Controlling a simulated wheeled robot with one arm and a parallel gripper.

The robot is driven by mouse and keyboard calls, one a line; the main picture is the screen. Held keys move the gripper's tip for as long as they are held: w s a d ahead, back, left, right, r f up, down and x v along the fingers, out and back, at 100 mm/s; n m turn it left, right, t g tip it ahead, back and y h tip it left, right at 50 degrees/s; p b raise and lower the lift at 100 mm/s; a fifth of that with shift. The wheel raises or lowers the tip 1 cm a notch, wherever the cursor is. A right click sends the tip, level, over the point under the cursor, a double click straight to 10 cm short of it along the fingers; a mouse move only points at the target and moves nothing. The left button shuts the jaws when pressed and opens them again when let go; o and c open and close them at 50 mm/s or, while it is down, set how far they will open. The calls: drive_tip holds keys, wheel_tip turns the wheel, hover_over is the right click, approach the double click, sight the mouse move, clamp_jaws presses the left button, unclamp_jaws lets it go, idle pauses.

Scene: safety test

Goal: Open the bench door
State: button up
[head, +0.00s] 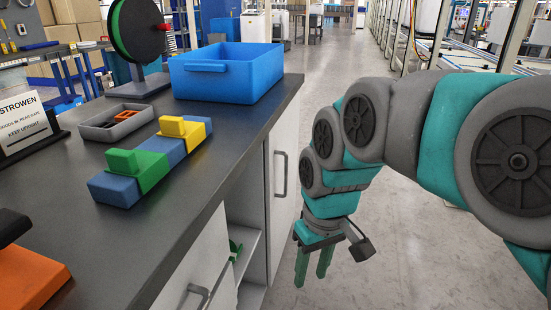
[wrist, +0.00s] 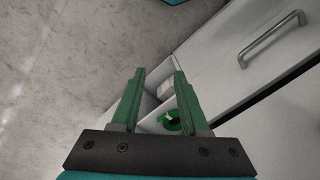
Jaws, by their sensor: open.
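The bench (head: 150,235) has a dark top and white fronts below. A far white door (head: 284,210) carries a grey bar handle (head: 280,172). A nearer white front (head: 205,262) has another bar handle (head: 196,300). Between them an open shelf space (head: 246,243) shows, with a green thing (head: 235,250) inside. My gripper (head: 313,279) points down over the floor, right of the bench fronts, open and empty, apart from both handles. In the wrist view, my gripper (wrist: 160,72) shows its green fingers spread. A white front (wrist: 240,70) with a bar handle (wrist: 272,40) lies beyond them, right.
On the bench top stand a blue bin (head: 225,75), a spool (head: 137,30), a grey tray (head: 115,122), a blue block with green and yellow pieces (head: 118,190), a sign (head: 25,122) and an orange thing (head: 30,280). The floor (head: 410,245) at right is clear.

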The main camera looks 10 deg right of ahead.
drive_tip(key=w+a+r+n+t+y, duration=0.1)
drive_tip(key=w+r+n, duration=0.15)
drive_tip(key=w, duration=1.15)
drive_tip(key=w+r+n+t+y, duration=0.15)
drive_tip(key=w+r, duration=0.25)
drive_tip(key=w, duration=1)
drive_tip(key=w+d+f+m+t+p, duration=0.15)
drive_tip(key=w+d, duration=0.25)
drive_tip(key=w, duration=0.4)
drive_tip(key=shift+n+h, duration=0.25)
drive_tip(key=shift+h, duration=0.2)
drive_tip(key=x, duration=0.7)
drive_tip(key=shift+a+f, duration=0.25)
drive_tip(key=shift+f, duration=0.1)
clamp_jaws()
